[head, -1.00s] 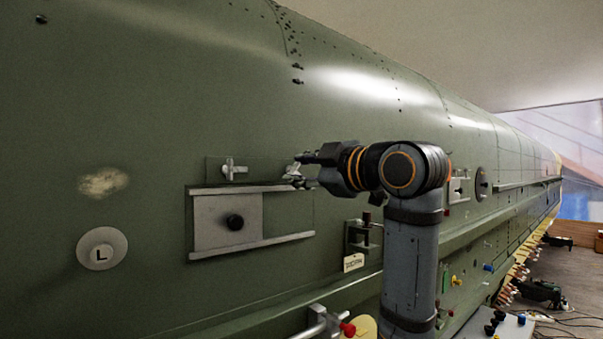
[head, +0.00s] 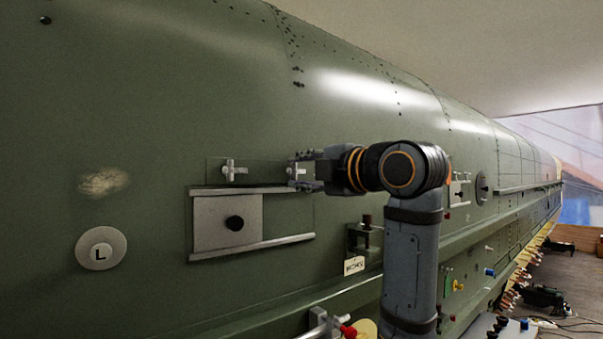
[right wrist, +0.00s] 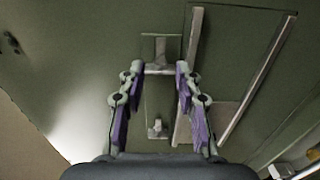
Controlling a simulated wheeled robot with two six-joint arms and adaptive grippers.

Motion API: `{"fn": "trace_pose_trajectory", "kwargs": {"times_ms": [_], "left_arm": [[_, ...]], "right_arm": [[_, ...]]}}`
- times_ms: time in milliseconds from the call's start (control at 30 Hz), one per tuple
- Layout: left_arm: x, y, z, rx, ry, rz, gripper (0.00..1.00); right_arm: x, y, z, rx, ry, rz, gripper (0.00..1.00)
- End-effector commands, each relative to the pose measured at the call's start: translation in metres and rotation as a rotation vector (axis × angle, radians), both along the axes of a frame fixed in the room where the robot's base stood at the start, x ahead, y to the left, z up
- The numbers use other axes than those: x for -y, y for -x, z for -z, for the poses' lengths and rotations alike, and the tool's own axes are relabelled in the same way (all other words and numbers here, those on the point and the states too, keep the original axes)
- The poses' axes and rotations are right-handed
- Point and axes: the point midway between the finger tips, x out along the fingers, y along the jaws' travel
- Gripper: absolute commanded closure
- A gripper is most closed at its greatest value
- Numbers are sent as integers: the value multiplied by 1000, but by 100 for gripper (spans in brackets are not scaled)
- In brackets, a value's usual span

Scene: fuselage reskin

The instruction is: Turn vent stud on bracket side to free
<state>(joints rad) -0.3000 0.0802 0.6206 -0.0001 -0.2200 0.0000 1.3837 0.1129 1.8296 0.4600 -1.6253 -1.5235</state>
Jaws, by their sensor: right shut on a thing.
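A small dark-green vent plate (head: 265,166) on the fuselage carries two pale metal studs with cross handles. The left stud (head: 234,170) stands free of both grippers; a stud also shows low between my fingers in the right wrist view (right wrist: 157,129). The right stud (head: 296,171), on the side nearer the bracket (head: 365,238), is at my right gripper (head: 305,172). My right gripper is shut on this stud, one finger above and one below in the head view. In the right wrist view, a pale crossbar (right wrist: 160,69) spans between its fingertips. My left gripper is out of view.
Just below the vent plate, a grey sliding plate (head: 215,222) with a black knob sits between two metal rails. A round disc marked L (head: 101,249) is at lower left. A red-tipped clamp (head: 346,331) sticks out below. The skin above the plate is clear.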

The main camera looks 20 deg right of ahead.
Motion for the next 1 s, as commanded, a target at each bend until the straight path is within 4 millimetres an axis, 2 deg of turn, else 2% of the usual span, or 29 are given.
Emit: {"fn": "trace_pose_trajectory", "kwargs": {"times_ms": [467,500,633,1000], "left_arm": [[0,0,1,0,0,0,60],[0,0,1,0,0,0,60],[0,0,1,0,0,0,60],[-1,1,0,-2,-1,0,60]], "right_arm": [[0,-1,3,-3,14,-2,98],[0,-1,3,-3,14,-2,62],[0,-1,2,-3,13,-1,45],[3,5,0,3,12,2,43]]}}
